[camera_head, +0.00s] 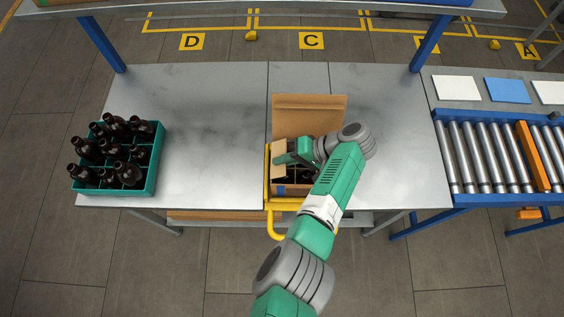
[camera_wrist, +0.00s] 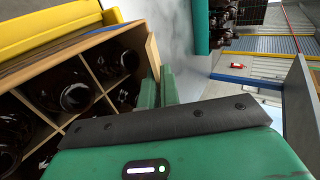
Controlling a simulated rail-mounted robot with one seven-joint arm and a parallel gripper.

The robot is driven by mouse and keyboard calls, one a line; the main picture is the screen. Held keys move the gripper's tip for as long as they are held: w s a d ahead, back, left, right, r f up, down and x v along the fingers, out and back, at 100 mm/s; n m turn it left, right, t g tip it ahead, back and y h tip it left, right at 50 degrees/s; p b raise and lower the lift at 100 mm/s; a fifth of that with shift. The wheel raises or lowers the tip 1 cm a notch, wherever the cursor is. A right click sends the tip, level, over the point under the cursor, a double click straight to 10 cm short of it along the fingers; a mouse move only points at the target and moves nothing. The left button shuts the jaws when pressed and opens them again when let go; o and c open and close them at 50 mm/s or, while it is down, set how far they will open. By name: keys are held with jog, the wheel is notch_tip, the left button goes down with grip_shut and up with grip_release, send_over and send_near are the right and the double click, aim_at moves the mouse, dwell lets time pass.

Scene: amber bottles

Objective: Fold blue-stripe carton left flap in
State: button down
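The open brown carton (camera_head: 309,118) stands on the table with its back flap raised. A blue mark (camera_head: 281,190) shows on its front. Its left flap (camera_head: 279,147) is a tan panel at the left side, partly covered by my gripper (camera_head: 281,159). Dark bottles sit between the carton's dividers (camera_wrist: 96,78) in the wrist view. There my gripper (camera_wrist: 159,88) has its two green fingers close together, with nothing clearly between them. They are beside a tan panel edge (camera_wrist: 152,55), probably the left flap; I cannot tell whether they touch. My arm hides the carton's right side.
A yellow frame (camera_head: 267,176) borders the carton's left and front. A green crate (camera_head: 151,181) of brown bottles stands at the table's left end. The table between them (camera_head: 210,130) is clear. A roller conveyor (camera_head: 485,155) lies at the right.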

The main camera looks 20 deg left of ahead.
jog(key=shift+d+f+y+b, duration=0.1)
jog(key=shift+f+y+b, duration=0.05)
jog(key=shift+y+b, duration=0.3)
dwell(0.3)
jog(key=c, duration=1.6)
grip_release()
jog(key=shift+d, duration=0.1)
jog(key=b+v, duration=0.1)
jog(key=v, duration=0.6)
jog(key=shift+w+d+r, duration=0.2)
jog(key=shift+d, duration=0.05)
jog(key=shift+c, duration=0.6)
